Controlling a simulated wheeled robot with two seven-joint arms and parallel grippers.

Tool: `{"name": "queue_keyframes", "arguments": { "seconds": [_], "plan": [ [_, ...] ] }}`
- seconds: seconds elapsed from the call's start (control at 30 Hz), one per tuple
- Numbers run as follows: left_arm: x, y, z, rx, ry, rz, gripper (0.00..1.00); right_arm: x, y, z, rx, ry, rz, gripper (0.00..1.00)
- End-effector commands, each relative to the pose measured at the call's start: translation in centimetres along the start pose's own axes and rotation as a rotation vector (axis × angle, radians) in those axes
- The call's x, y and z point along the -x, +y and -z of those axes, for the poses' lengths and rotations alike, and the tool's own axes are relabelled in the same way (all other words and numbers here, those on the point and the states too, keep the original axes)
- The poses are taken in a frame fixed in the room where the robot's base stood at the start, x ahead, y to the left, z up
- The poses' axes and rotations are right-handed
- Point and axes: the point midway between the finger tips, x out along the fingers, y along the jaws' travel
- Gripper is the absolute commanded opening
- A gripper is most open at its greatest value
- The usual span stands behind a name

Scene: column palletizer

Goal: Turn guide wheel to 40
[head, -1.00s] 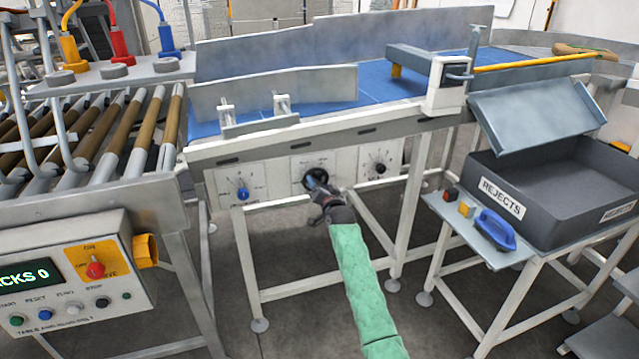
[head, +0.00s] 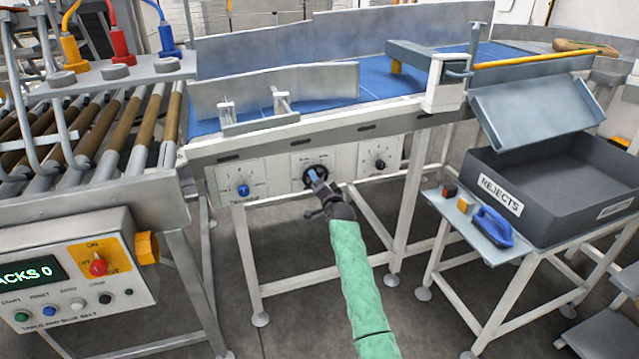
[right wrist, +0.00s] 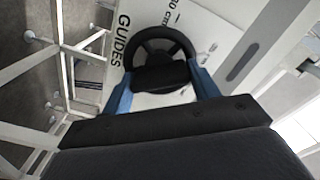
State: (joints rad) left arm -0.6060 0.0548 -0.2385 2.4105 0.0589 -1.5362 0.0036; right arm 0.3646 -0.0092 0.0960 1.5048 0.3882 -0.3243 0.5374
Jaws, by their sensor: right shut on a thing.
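The guide wheel (head: 312,170) is a small black handwheel on the middle white plate under the blue belt. In the right wrist view the wheel (right wrist: 160,38) is seen close, with a rim, spokes and a dark grip bar. My right gripper (head: 318,178) reaches it from below, its arm in a green sleeve. Its blue fingers (right wrist: 162,82) stand on either side of the wheel's near part and are shut on it. The plate reads GUIDES, with a partly visible scale; the wheel's setting cannot be read. My left gripper is not in view.
A blue knob (head: 242,190) sits left of the wheel and a black knob (head: 379,164) right of it. A control box (head: 75,270) stands at lower left. A REJECTS bin (head: 540,195) stands on a side table at right. Frame legs stand below the plates.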

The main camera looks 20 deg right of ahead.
Motion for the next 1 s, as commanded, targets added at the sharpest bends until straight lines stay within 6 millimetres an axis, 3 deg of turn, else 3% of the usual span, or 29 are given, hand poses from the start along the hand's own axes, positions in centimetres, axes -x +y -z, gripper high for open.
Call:
{"name": "queue_keyframes", "arguments": {
  "seconds": [0.07, 0.1, 0.2, 0.57, 1.0],
  "plan": [
    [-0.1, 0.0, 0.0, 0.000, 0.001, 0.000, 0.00, 0.0, 0.0, 0.1, 0.001, 0.002, 0.000, 0.37],
    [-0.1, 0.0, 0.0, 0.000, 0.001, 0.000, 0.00, 0.0, 0.0, 0.1, 0.001, 0.002, 0.000, 0.68],
    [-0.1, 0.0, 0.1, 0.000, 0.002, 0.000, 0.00, 0.0, 0.0, 0.1, 0.001, 0.001, 0.000, 0.82],
    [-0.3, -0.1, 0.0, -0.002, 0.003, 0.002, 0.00, 0.6, 0.1, 0.0, 0.001, 0.001, 0.000, 0.82],
    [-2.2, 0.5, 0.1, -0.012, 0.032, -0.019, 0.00, 6.5, 0.2, 0.0, 0.002, 0.002, 0.000, 0.82]
  ]
}}
